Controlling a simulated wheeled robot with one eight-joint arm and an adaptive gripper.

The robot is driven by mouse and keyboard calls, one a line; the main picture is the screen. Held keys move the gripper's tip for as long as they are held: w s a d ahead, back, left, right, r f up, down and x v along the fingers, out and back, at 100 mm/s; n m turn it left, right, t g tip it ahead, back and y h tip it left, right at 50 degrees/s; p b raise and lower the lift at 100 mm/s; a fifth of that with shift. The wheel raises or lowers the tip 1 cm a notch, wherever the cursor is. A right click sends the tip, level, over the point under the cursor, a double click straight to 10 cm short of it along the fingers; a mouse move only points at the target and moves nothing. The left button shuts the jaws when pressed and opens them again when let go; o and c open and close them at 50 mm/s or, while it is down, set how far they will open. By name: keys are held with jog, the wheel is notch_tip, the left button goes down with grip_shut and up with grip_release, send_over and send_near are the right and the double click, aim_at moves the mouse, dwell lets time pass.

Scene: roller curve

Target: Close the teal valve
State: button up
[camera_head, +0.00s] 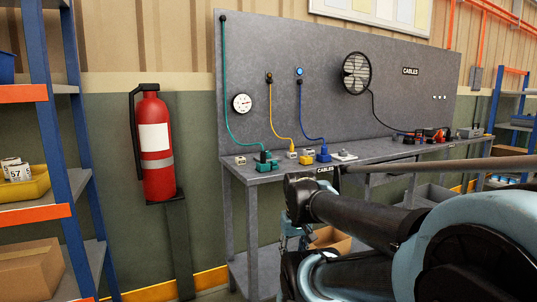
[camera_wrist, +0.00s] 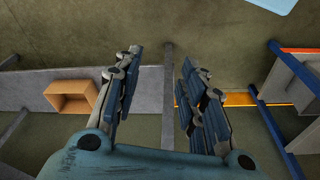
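A small teal valve-like piece (camera_head: 266,163) sits at the left end of the grey workbench top in the head view, at the lower end of a teal cable (camera_head: 225,90). It is too small to tell whether it is open or closed. My gripper (camera_wrist: 161,57) is open and empty in the wrist view, its two fingers well apart and pointing at the floor area, touching nothing. In the head view my arm covers the right front of the bench. The teal piece does not show in the wrist view.
Yellow (camera_head: 306,159) and blue (camera_head: 323,155) pieces stand right of the teal one. A red extinguisher (camera_head: 157,150) hangs left of the workbench (camera_head: 240,172). A blue-posted shelf (camera_head: 65,95) stands at far left. An open cardboard box (camera_wrist: 72,97) lies below.

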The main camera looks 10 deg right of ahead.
jog(key=shift+o, duration=0.8)
notch_tip(320, 180, up, 2)
jog(key=shift+r, duration=0.25)
jog(key=w+r+m+g, duration=0.1)
jog(key=w+r+m, duration=0.3)
jog(key=w+r, duration=1.4)
jog(key=w+r+m+g, duration=0.1)
jog(key=w+r+m, duration=0.2)
jog(key=w+r, duration=1.5)
jog(key=w+f+m, duration=0.3)
jog(key=w+m, duration=0.1)
jog(key=w, duration=1.6)
notch_tip(320, 180, down, 16)
jog(key=shift+s+a+f, duration=0.1)
jog(key=shift+f, duration=0.1)
jog(key=shift+c, duration=0.3)
jog(key=c, duration=1)
